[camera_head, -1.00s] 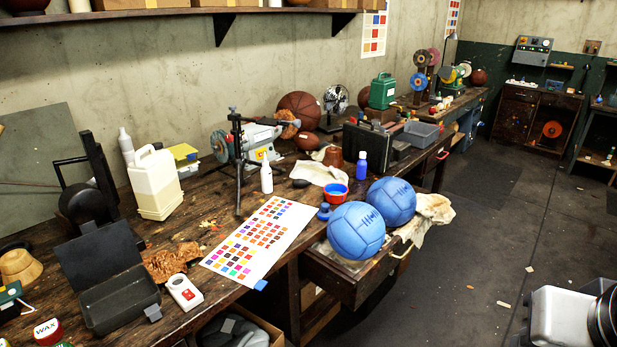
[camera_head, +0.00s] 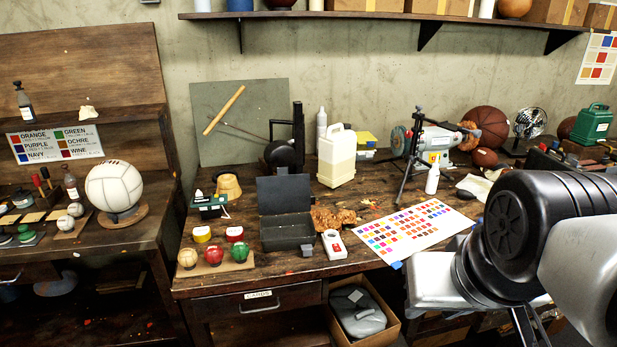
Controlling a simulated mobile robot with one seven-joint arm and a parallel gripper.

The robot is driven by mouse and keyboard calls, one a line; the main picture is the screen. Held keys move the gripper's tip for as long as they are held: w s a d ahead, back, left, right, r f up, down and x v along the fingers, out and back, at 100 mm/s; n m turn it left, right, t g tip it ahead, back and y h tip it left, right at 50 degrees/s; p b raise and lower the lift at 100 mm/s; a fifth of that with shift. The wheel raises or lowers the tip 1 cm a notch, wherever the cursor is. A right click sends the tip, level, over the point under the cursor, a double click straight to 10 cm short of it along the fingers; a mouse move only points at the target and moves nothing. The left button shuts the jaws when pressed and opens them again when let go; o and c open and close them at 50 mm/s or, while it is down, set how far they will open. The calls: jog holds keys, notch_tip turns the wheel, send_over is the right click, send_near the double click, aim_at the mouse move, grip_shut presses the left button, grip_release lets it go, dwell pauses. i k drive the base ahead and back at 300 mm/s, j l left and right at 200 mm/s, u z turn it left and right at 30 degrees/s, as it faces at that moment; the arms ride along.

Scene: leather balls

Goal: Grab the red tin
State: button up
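The red tin (camera_head: 235,235) is a small round tin with a pale label. It stands on the wooden workbench (camera_head: 330,284) at its front left, right of a yellow tin (camera_head: 202,234) and left of an open dark metal box. It stands upright and nothing visible covers it. My arm reaches in from the right edge, over the right part of the bench and well away from the red tin. I cannot make out my gripper's fingers in this view.
Yellow, red and green balls (camera_head: 213,256) sit on a small board in front of the tins. The dark box (camera_head: 287,231) stands right of the red tin, a green-and-black item (camera_head: 210,205) behind it. A drawer (camera_head: 258,301) is below; a white ball (camera_head: 114,187) is at left.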

aim_at(234, 234)
jog(key=u, duration=0.95)
jog(key=i+j+z, duration=0.15)
jog(key=i, duration=0.35)
jog(key=i+j+z, duration=0.1)
jog(key=i+j, duration=0.3)
jog(key=i+j+z, duration=0.15)
jog(key=i+j, duration=0.2)
jog(key=i, duration=0.2)
